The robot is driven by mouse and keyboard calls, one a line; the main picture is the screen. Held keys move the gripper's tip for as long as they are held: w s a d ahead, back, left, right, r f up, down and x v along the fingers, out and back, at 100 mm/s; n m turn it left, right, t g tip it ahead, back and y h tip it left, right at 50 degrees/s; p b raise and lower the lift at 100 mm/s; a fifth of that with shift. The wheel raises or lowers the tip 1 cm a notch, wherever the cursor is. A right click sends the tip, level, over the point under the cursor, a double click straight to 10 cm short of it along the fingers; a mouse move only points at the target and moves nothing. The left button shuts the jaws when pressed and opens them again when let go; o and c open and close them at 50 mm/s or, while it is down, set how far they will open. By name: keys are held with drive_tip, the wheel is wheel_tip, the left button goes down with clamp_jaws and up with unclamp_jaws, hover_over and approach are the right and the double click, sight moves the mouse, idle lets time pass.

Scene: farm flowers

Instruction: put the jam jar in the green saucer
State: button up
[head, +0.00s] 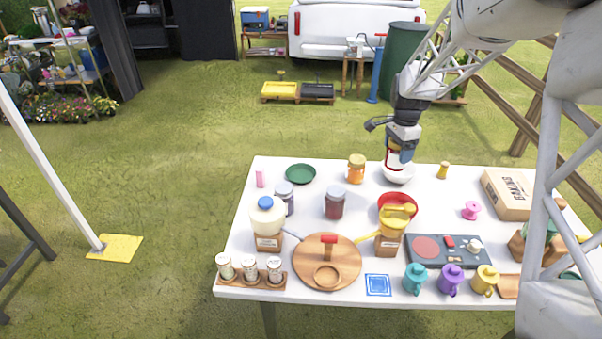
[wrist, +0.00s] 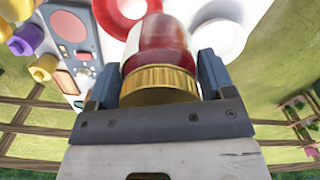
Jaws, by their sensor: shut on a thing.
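My gripper (head: 399,150) is shut on the jam jar, which has a gold lid and a dark red body with a pale band. The jam jar (wrist: 162,55) sits between both fingers in the wrist view. In the head view the jam jar (head: 393,158) is partly hidden by the gripper and appears over the white bowl at the table's back edge. The green saucer (head: 300,174) lies at the back left of the table, apart from the gripper, and looks empty.
An orange jar (head: 357,170) stands between the saucer and my gripper. The white bowl (head: 397,176) and red bowl (head: 412,199) are close to the gripper.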

drive_tip(key=w+a+n, duration=0.2)
drive_tip(key=w+a, duration=0.6)
drive_tip(key=a, duration=0.6)
drive_tip(key=n, duration=0.3)
hover_over(301, 176)
wheel_tip(301, 176, down, 5)
drive_tip(key=shift+w+f, duration=0.1)
drive_tip(key=shift+f, duration=0.25)
wheel_tip(301, 176, down, 6)
drive_tip(key=shift+f, duration=0.15)
drive_tip(key=shift+f, duration=1.85)
drive_tip(key=shift+f, duration=0.1)
